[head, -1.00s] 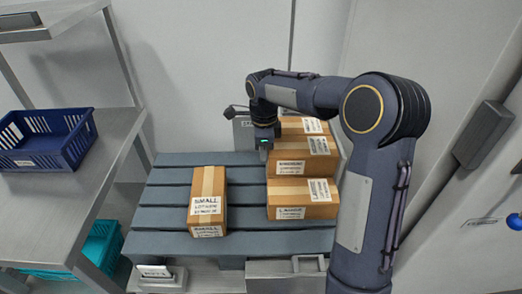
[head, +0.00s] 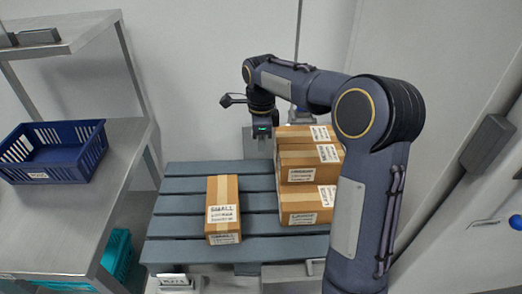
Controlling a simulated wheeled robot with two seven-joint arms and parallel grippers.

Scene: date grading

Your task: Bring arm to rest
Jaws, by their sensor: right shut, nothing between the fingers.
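My right arm comes in from the right and bends over the pallet. My right gripper (head: 262,150) points down at the back of the slatted blue-grey pallet (head: 180,202), just left of the stacked boxes, shut and holding nothing. A cardboard box labelled SMALL (head: 223,210) lies alone near the middle of the pallet. To its right are several stacked and adjoining cardboard boxes, with a front one (head: 307,206) and a higher one (head: 307,165) behind it. My arm hides part of their right side. My left gripper is out of view.
A steel shelf unit (head: 125,140) stands at the left with a blue perforated crate (head: 55,168) on it. A teal crate (head: 118,255) sits below. The pallet's left part is bare. A white wall is behind.

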